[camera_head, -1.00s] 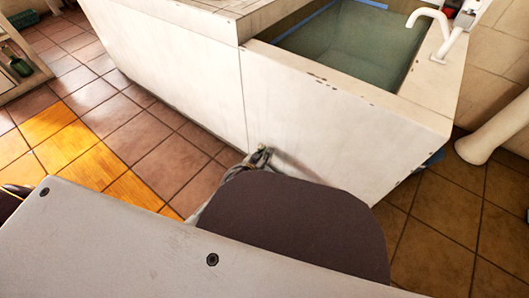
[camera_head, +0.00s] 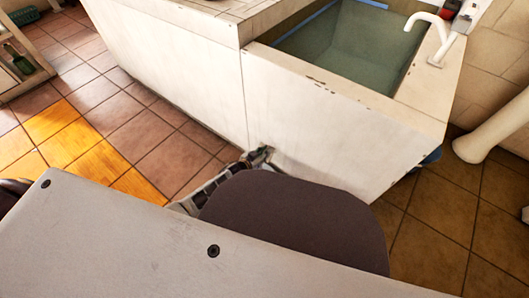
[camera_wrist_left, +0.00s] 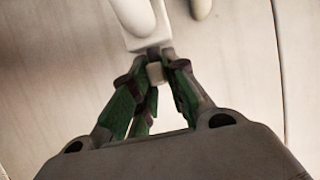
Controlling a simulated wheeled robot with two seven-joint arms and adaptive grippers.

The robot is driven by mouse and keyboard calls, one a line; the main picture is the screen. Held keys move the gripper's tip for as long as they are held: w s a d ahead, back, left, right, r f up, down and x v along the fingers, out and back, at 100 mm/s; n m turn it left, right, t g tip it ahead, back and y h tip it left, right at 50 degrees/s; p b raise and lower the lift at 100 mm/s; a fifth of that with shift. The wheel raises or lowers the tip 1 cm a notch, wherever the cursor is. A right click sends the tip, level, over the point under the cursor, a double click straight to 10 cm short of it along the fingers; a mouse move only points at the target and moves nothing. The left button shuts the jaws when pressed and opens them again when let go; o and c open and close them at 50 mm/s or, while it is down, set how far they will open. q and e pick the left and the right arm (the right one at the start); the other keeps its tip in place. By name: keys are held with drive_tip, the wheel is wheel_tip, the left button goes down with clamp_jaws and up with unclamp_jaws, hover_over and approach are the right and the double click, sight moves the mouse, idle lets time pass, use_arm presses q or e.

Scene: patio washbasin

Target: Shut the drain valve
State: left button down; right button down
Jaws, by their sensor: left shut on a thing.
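The drain valve shows in the left wrist view as a pale, cream-white fitting (camera_wrist_left: 139,22) on the white panel. My left gripper (camera_wrist_left: 155,75) has green-padded fingers shut on a small pale knob (camera_wrist_left: 155,73) at the fitting's lower end. In the head view my left gripper (camera_head: 262,153) reaches the lower front panel of the basin, and the valve there is hidden behind the gripper and my own body. Whether the valve is open or shut cannot be told. My right gripper is not in view.
The washbasin (camera_head: 330,125) stands ahead, with a white faucet (camera_head: 433,35) over its greenish tub. A thick white pipe (camera_head: 490,133) is at the right. Tiled floor (camera_head: 145,135) is clear at the left. A shelf with a green bottle (camera_head: 20,62) is at the far left.

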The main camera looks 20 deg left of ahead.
use_arm(q)
drive_tip(key=c, duration=1.6)
unclamp_jaws()
drive_tip(key=shift+d+r, duration=0.15)
drive_tip(key=shift+d, duration=0.15)
drive_tip(key=shift+o, duration=0.9)
drive_tip(key=shift+a, duration=0.15)
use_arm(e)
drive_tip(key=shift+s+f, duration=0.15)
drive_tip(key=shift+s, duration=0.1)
use_arm(q)
drive_tip(key=shift+a, duration=0.1)
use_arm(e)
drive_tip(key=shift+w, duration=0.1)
use_arm(q)
drive_tip(key=shift+s+a, duration=0.25)
drive_tip(key=shift+s, duration=0.25)
drive_tip(key=v, duration=1)
drive_tip(key=shift+s+r, duration=0.3)
drive_tip(key=shift+s, duration=0.05)
drive_tip(key=shift+s+a, duration=0.1)
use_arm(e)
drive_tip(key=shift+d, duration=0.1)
